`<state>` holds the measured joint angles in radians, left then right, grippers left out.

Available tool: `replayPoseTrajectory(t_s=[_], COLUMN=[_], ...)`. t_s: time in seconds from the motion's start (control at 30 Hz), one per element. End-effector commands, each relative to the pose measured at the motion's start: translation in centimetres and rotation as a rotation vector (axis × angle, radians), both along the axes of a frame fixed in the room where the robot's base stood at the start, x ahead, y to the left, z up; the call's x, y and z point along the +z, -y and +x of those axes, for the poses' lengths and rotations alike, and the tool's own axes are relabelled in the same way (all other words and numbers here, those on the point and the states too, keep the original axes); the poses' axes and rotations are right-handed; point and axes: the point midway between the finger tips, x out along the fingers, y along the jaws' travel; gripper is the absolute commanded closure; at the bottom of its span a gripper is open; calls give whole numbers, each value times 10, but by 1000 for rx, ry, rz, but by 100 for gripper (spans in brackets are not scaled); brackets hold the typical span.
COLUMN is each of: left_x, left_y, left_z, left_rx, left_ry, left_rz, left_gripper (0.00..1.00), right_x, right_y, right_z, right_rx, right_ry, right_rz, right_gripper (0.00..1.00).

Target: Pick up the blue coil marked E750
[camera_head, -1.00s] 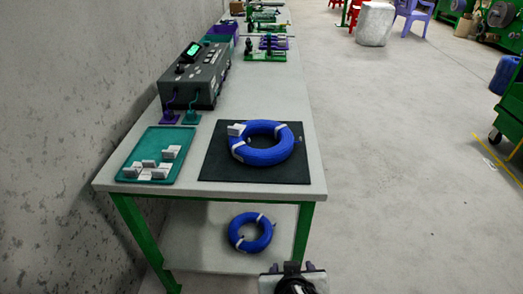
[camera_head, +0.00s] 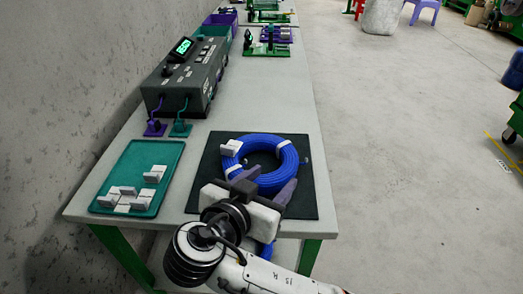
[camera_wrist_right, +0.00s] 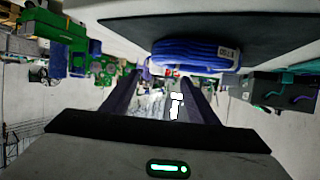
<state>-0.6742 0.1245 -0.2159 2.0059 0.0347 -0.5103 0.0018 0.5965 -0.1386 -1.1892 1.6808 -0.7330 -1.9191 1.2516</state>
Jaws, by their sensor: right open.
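A large blue coil (camera_head: 290,160) with white ties lies on a black mat (camera_head: 309,205) on the bench. A white label (camera_head: 231,148) is on its left side; I cannot read it. My right gripper (camera_head: 267,187) is open and empty at the coil's near edge, and its dark fingers overlap that edge in the head view. In the right wrist view the coil (camera_wrist_right: 185,54) hangs inverted under the mat, with the spread fingers (camera_wrist_right: 158,90) apart from it. A second blue coil (camera_head: 267,250) on the lower shelf is mostly hidden by my right arm. My left gripper is not in view.
A green tray (camera_head: 178,150) with several white tags is left of the mat. A grey control box (camera_head: 190,85) with cables stands behind it, near the wall. Fixtures (camera_head: 268,48) stand farther along the bench (camera_head: 270,110).

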Motion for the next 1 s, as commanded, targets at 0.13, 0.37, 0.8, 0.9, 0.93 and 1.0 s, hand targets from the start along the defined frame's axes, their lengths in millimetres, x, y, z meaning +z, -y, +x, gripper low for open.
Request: replayPoseTrajectory(t_s=[0.13,0.37,0.8,0.9,0.93,1.0], left_x=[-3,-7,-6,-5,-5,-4], left_y=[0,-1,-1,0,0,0], left_z=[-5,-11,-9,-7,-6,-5], left_rx=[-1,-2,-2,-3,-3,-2], left_ry=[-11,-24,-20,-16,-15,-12], left_rz=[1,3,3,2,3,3], left_gripper=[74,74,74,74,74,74], right_x=[-9,-17,-39,-40,-39,-39], right_y=[10,17,33,32,32,32], right_z=[21,38,79,79,79,79], right_rx=[-2,-1,1,2,2,2], right_ry=[2,-1,-2,-2,-2,-2], right_rz=[-4,-1,-1,-1,-1,-1], right_gripper=[46,46,46,46,46,48])
